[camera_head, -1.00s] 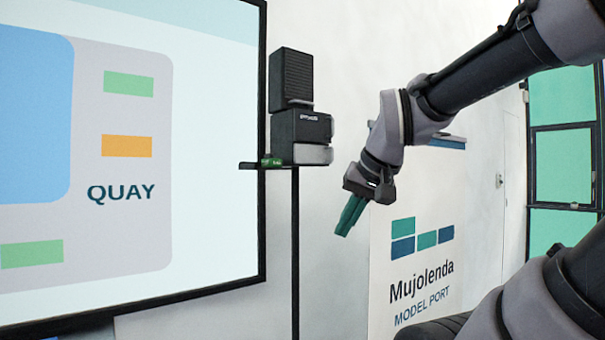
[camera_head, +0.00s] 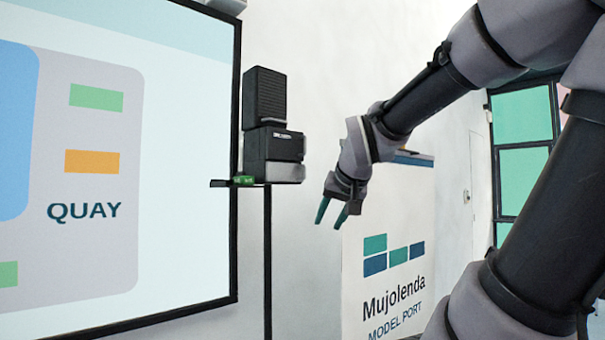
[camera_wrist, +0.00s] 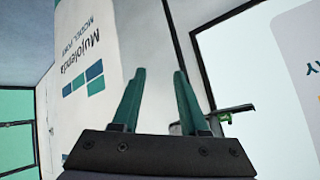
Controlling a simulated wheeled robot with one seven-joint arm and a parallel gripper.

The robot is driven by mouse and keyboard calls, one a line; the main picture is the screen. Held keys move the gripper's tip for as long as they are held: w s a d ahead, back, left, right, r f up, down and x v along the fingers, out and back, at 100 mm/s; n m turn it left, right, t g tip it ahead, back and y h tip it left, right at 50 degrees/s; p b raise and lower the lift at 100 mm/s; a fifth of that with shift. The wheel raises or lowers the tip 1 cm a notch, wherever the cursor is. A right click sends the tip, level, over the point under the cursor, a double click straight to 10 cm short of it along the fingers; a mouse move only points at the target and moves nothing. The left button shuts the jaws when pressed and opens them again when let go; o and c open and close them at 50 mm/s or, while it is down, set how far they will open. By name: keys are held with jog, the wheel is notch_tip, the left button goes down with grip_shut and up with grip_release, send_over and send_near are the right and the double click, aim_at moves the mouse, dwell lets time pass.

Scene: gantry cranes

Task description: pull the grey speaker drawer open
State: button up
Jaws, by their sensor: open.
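The grey speaker drawer (camera_head: 285,173) is the light grey front at the bottom of a dark box (camera_head: 274,145). A black ribbed speaker block (camera_head: 265,96) sits on top of that box. The stack stands on a small shelf on a thin black post. My gripper (camera_head: 331,220) is open and empty, to the right of the stack and a little lower, apart from it. In the wrist view my gripper (camera_wrist: 160,75) shows two teal fingers spread with nothing between them. There the shelf is partly behind the right finger, and the drawer front cannot be made out.
The large QUAY screen (camera_head: 120,240) is left of the post. A white Mujolenda panel (camera_head: 395,220) stands below and right of my gripper. Open space lies between gripper and stack.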

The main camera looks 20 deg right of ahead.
jog(key=w+d+r+t+h, duration=0.2)
jog(key=w+d+r+t, duration=0.3)
jog(key=w+d+r, duration=0.55)
jog(key=n+t+y, duration=0.3)
jog(key=n+y, duration=0.2)
jog(key=n, duration=0.2)
send_near(305, 172)
jog(key=w, duration=0.5)
jog(key=w+a, duration=0.1)
jog(key=w, duration=0.2)
jog(key=shift+c, duration=0.3)
grip_shut()
